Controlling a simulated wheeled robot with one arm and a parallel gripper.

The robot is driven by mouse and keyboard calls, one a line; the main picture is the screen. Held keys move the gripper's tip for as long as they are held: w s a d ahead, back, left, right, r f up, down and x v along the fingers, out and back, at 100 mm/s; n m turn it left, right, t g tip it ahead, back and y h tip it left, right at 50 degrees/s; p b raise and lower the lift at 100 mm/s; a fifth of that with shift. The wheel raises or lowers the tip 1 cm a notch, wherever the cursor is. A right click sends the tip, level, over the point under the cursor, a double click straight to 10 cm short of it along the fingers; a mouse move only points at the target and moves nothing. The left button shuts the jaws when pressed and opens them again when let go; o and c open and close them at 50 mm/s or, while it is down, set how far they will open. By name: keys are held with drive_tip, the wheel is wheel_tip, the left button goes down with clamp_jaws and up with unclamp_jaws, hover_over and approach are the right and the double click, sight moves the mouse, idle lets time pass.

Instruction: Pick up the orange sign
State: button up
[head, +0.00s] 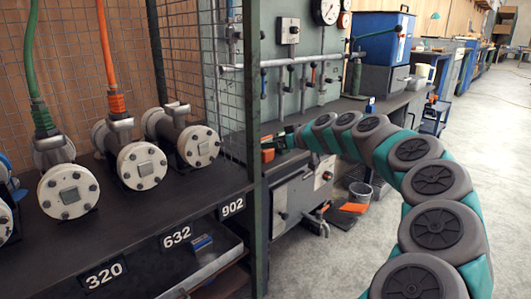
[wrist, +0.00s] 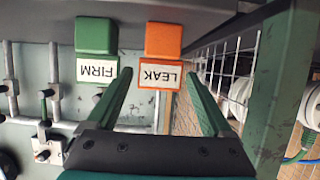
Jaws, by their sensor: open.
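The orange sign (wrist: 162,75) is an orange block with a white, orange-framed card reading LEAK, upside down in the wrist view. It is at the upper middle, between the two green fingers of my gripper (wrist: 158,78). The fingers are apart, and the right fingertip appears close to the card's right edge. I cannot tell whether they touch it. In the head view, a small orange patch (head: 267,156) shows at the end of my arm, beside my gripper (head: 274,146), mostly hidden by the post and the arm.
A green sign reading FIRM (wrist: 97,70) stands just left of the orange one in the wrist view. A green post (head: 254,150) and wire mesh are close by. Flanged pipes (head: 140,165) stand on the dark shelf at left. The floor (head: 500,160) at right is clear.

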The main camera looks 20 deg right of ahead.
drive_tip(key=x, duration=0.2)
drive_tip(key=shift+w+a+f, duration=0.15)
drive_tip(key=shift+w+f, duration=0.1)
drive_tip(key=shift+w, duration=0.05)
drive_tip(key=shift+r, duration=0.1)
drive_tip(key=c, duration=1.2)
